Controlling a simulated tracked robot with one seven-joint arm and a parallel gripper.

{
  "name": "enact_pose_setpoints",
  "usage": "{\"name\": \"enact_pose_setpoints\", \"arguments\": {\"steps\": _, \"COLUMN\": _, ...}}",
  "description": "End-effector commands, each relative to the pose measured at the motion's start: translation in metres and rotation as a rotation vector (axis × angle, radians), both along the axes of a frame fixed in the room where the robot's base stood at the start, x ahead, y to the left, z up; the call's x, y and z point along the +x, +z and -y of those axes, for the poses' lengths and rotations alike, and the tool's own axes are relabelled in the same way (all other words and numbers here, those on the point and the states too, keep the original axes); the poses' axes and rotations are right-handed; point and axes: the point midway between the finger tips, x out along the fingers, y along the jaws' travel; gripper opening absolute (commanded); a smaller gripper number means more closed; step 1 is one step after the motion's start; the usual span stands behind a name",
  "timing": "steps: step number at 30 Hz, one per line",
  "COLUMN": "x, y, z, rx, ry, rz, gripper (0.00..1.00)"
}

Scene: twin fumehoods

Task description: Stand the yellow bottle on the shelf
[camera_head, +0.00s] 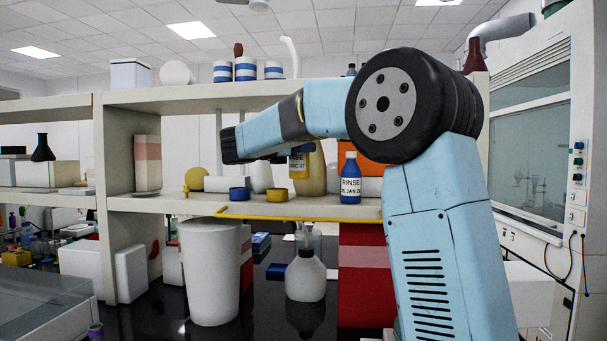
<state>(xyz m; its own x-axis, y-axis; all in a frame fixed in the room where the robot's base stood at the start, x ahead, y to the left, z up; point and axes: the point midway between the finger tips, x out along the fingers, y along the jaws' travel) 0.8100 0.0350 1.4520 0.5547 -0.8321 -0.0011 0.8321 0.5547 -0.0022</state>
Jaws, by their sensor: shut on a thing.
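The yellow bottle (299,164) has a white label reading "RINSE" and "DEC 27". It hangs below my forearm, and its lower end looks to be above the shelf board. My gripper (297,149) shows only as a small dark blue part at the bottle's top, shut on it; the arm hides most of both. The shelf (330,209) is a pale board with a yellow strip along part of its front edge. A blue bottle (350,182) with a "RINSE" label stands upright on the shelf, to the right of the yellow bottle.
A larger yellowish container (314,173) stands behind the yellow bottle. A blue ring (240,194) and a yellow ring (277,194) lie near the front edge. An orange box (362,158) is behind the blue bottle. A white bin (211,270) stands below.

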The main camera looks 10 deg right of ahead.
Motion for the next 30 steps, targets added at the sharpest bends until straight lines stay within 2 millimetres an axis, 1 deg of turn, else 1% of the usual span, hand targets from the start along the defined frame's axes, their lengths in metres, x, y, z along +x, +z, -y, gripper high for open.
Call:
{"name": "enact_pose_setpoints", "arguments": {"steps": 1, "x": 0.005, "y": -0.008, "z": 0.005, "rx": -0.002, "ry": -0.002, "rz": -0.002, "gripper": 0.24}}
{"name": "enact_pose_setpoints", "arguments": {"steps": 3, "x": 0.011, "y": -0.017, "z": 0.010, "rx": -0.001, "ry": -0.002, "rz": 0.000, "gripper": 0.24}}
{"name": "enact_pose_setpoints", "arguments": {"steps": 7, "x": 0.018, "y": -0.028, "z": 0.016, "rx": -0.001, "ry": -0.003, "rz": 0.001, "gripper": 0.24}}
{"name": "enact_pose_setpoints", "arguments": {"steps": 14, "x": 0.025, "y": -0.038, "z": 0.022, "rx": -0.001, "ry": -0.003, "rz": 0.001, "gripper": 0.24}}
{"name": "enact_pose_setpoints", "arguments": {"steps": 16, "x": 0.028, "y": -0.044, "z": 0.025, "rx": -0.002, "ry": -0.003, "rz": -0.001, "gripper": 0.24}}
{"name": "enact_pose_setpoints", "arguments": {"steps": 21, "x": 0.027, "y": -0.068, "z": 0.024, "rx": -0.001, "ry": -0.003, "rz": 0.000, "gripper": 0.24}}
{"name": "enact_pose_setpoints", "arguments": {"steps": 24, "x": 0.027, "y": -0.072, "z": 0.024, "rx": 0.000, "ry": -0.003, "rz": 0.001, "gripper": 0.24}}
{"name": "enact_pose_setpoints", "arguments": {"steps": 28, "x": 0.027, "y": -0.071, "z": 0.024, "rx": 0.000, "ry": -0.003, "rz": 0.002, "gripper": 0.24}}
{"name": "enact_pose_setpoints", "arguments": {"steps": 29, "x": 0.027, "y": -0.072, "z": 0.024, "rx": 0.000, "ry": -0.003, "rz": 0.001, "gripper": 0.67}}
{"name": "enact_pose_setpoints", "arguments": {"steps": 30, "x": 0.027, "y": -0.072, "z": 0.024, "rx": 0.000, "ry": -0.003, "rz": 0.001, "gripper": 0.71}}
